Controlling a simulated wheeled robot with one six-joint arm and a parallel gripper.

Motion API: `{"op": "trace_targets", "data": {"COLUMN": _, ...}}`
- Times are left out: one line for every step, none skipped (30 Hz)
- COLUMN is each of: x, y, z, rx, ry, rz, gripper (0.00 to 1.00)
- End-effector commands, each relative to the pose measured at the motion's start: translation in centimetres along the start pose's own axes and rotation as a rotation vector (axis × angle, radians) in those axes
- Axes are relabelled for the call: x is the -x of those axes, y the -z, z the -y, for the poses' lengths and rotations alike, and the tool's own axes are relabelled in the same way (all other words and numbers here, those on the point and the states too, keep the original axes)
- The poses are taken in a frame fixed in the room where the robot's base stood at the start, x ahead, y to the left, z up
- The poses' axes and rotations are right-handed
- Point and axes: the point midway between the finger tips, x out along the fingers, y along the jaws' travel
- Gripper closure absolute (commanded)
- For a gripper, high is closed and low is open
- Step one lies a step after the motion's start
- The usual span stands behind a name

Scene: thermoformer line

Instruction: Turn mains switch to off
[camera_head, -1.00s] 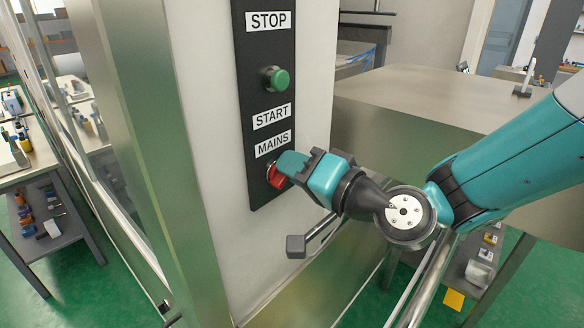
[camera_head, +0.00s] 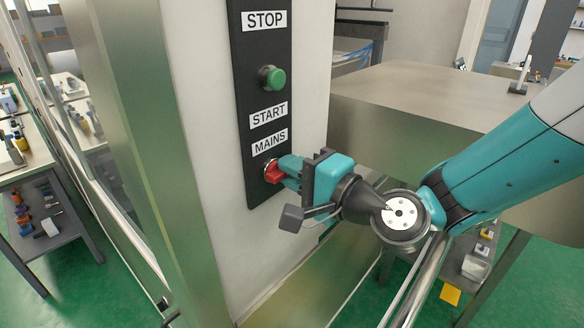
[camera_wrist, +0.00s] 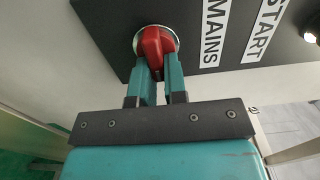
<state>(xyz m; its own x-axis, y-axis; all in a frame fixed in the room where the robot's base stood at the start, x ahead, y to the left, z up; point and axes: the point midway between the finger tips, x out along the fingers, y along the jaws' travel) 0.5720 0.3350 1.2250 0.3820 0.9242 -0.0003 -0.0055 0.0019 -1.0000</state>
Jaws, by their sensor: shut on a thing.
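The mains switch is a red rotary knob (camera_head: 272,172) low on the black control panel (camera_head: 262,90), just under the MAINS label. In the wrist view the red knob (camera_wrist: 154,43) sits on a pale round base. My gripper (camera_head: 282,169) reaches the knob from the right, and its fingers are shut on the knob's sides. In the wrist view the two teal fingertips (camera_wrist: 157,68) lie one on each side of the knob. The fingers partly cover the knob in the head view.
A green button (camera_head: 272,78) sits above the START label, with the STOP label higher up. The panel is on a white cabinet face. A metal machine top (camera_head: 420,100) lies to the right. A workbench (camera_head: 30,155) with tools stands at left.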

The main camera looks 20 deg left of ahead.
Motion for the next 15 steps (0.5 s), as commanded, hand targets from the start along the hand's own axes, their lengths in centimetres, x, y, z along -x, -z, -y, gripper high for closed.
{"op": "trace_targets", "data": {"x": 0.01, "y": 0.13, "z": 0.04, "rx": -0.005, "ry": 0.002, "rz": -0.004, "gripper": 1.0}}
{"op": "trace_targets", "data": {"x": 0.01, "y": 0.13, "z": 0.03, "rx": -0.008, "ry": 0.002, "rz": -0.004, "gripper": 1.0}}
{"op": "trace_targets", "data": {"x": 0.02, "y": 0.13, "z": 0.03, "rx": -0.009, "ry": 0.002, "rz": -0.004, "gripper": 1.0}}
{"op": "trace_targets", "data": {"x": 0.02, "y": 0.13, "z": 0.02, "rx": -0.01, "ry": 0.002, "rz": -0.004, "gripper": 1.0}}
{"op": "trace_targets", "data": {"x": 0.02, "y": 0.13, "z": 0.02, "rx": -0.011, "ry": 0.002, "rz": -0.004, "gripper": 1.0}}
{"op": "trace_targets", "data": {"x": 0.02, "y": 0.13, "z": 0.02, "rx": -0.011, "ry": 0.002, "rz": -0.004, "gripper": 1.0}}
{"op": "trace_targets", "data": {"x": 0.02, "y": 0.13, "z": 0.01, "rx": -0.011, "ry": 0.002, "rz": -0.004, "gripper": 1.0}}
{"op": "trace_targets", "data": {"x": 0.02, "y": 0.13, "z": 0.01, "rx": -0.011, "ry": 0.002, "rz": -0.004, "gripper": 1.0}}
{"op": "trace_targets", "data": {"x": 0.02, "y": 0.13, "z": 0.01, "rx": -0.011, "ry": 0.002, "rz": -0.004, "gripper": 1.0}}
{"op": "trace_targets", "data": {"x": 0.02, "y": 0.13, "z": 0.01, "rx": -0.011, "ry": 0.002, "rz": -0.004, "gripper": 1.0}}
{"op": "trace_targets", "data": {"x": 0.02, "y": 0.13, "z": 0.01, "rx": -0.011, "ry": 0.002, "rz": -0.004, "gripper": 1.0}}
{"op": "trace_targets", "data": {"x": 0.02, "y": 0.13, "z": 0.01, "rx": -0.011, "ry": 0.002, "rz": -0.004, "gripper": 1.0}}
{"op": "trace_targets", "data": {"x": 0.02, "y": 0.13, "z": 0.01, "rx": -0.011, "ry": 0.002, "rz": -0.004, "gripper": 1.0}}
{"op": "trace_targets", "data": {"x": 0.02, "y": 0.13, "z": 0.01, "rx": -0.011, "ry": 0.002, "rz": -0.004, "gripper": 0.83}}
{"op": "trace_targets", "data": {"x": 0.02, "y": 0.13, "z": 0.01, "rx": -0.011, "ry": 0.002, "rz": -0.004, "gripper": 0.73}}
